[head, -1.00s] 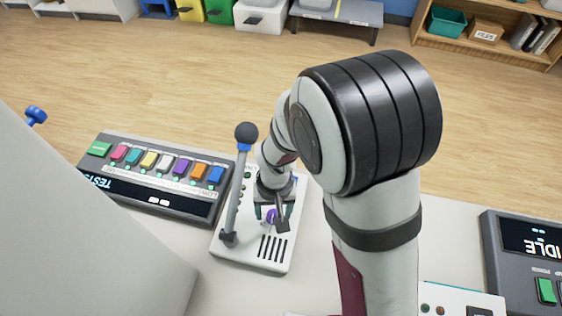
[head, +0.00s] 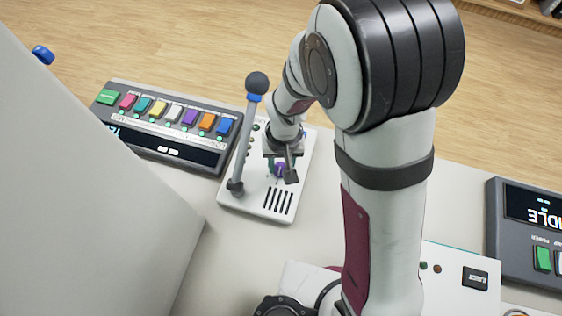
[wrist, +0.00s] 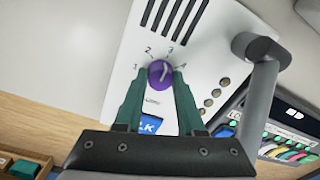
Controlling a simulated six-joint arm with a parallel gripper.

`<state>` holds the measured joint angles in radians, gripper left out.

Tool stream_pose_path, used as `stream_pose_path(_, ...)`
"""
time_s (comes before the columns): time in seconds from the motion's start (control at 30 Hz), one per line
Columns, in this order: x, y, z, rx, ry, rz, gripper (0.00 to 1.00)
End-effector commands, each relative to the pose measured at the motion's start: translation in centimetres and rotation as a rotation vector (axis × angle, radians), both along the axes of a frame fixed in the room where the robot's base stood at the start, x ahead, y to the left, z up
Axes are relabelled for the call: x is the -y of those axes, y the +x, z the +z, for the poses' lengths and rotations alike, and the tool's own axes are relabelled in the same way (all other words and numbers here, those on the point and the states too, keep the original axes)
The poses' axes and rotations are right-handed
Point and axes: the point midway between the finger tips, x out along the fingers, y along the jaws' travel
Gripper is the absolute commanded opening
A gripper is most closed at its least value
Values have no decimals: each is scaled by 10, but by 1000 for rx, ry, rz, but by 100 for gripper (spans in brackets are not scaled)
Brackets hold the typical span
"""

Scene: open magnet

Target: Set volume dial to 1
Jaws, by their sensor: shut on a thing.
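The purple volume dial (wrist: 160,75) sits on a white panel (wrist: 110,70), with the marks 1, 2, 3 and 4 around its far side in the wrist view. A pale pointer line on the dial seems to aim near the 3. My gripper (wrist: 159,84) has its two green fingers on either side of the dial, shut on it. In the head view my gripper (head: 279,166) is over the panel, and a little of the purple dial (head: 280,171) shows between the fingers.
A keypad with coloured buttons (head: 170,128) lies further left. A dark display unit (head: 525,230) is at the right. A large grey surface (head: 90,190) fills the lower left.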

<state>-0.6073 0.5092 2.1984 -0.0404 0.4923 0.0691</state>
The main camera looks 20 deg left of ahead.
Motion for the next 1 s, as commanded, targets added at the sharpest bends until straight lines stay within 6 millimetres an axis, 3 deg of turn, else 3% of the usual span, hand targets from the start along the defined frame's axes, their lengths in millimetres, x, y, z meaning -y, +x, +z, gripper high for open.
stream_pose_path(0.27, 0, 0, 0, -1, 1, 147, 0)
stream_pose_path(1.0, -1, 1, 1, -1, 1, 843, 0)
